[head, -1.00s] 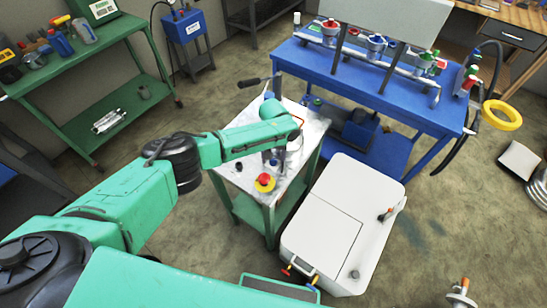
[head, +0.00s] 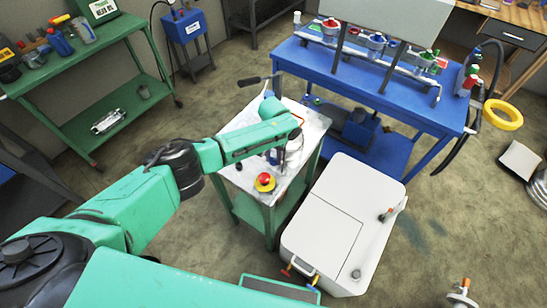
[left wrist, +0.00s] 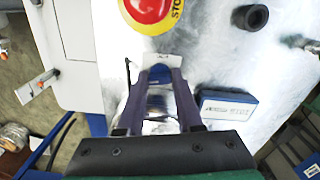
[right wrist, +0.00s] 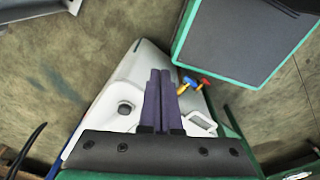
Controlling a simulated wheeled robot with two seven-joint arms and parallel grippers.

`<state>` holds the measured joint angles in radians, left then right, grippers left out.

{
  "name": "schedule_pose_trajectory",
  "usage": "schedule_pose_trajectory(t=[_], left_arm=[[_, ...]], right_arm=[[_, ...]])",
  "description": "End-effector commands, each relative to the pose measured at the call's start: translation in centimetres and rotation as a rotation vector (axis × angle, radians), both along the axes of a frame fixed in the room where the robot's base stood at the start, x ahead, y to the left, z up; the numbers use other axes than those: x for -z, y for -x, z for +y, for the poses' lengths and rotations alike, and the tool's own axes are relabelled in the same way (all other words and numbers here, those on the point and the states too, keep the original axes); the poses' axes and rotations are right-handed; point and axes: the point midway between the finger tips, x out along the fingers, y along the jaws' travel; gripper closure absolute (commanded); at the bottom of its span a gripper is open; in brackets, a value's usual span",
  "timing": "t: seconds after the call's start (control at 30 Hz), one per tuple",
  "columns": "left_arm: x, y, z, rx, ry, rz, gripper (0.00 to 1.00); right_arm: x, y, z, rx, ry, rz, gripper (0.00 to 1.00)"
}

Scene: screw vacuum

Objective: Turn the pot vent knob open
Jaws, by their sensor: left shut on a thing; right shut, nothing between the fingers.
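My left gripper (left wrist: 160,80) is shut on a small blue piece (left wrist: 160,72), which shows between its fingertips in the left wrist view; I take it to be the vent knob. A small pale label plate (left wrist: 156,60) sits just beyond the fingertips. How far the knob is turned cannot be told. In the head view the left gripper (head: 275,157) is down at the small metal-topped cart, mostly hidden by my green arm. My right gripper (right wrist: 158,85) is shut and empty in the right wrist view; it is not seen in the head view.
A red and yellow stop button (head: 264,182) sits close to the left gripper. A blue labelled box (left wrist: 228,110) and a black knob (left wrist: 250,17) are also on the cart top. A white cabinet (head: 345,220) stands right of the cart, a blue bench (head: 340,72) behind.

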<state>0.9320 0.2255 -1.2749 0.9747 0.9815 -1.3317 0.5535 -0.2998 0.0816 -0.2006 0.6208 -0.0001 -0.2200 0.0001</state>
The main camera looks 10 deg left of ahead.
Motion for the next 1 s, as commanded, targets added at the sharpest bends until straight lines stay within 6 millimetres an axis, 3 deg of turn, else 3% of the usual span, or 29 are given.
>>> schedule_pose_trajectory(t=[0.4, 0.9, 0.93, 1.0], left_arm=[[-0.12, -0.14, 0.00, 0.205, 0.000, -0.004, 1.00], [-0.19, -0.18, -0.02, 0.232, -0.001, -0.005, 1.00], [-0.20, -0.18, -0.02, 0.232, -0.001, -0.005, 0.57], [-0.17, -0.16, -0.03, 0.232, 0.000, -0.005, 0.35]], right_arm=[[0.34, 0.00, -0.05, 0.001, 0.001, 0.000, 1.00], [0.35, 0.02, -0.01, 0.001, 0.000, 0.001, 1.00], [0.35, 0.02, 0.00, 0.001, 0.000, 0.001, 1.00], [0.35, 0.02, 0.03, 0.001, 0.000, 0.000, 1.00]])
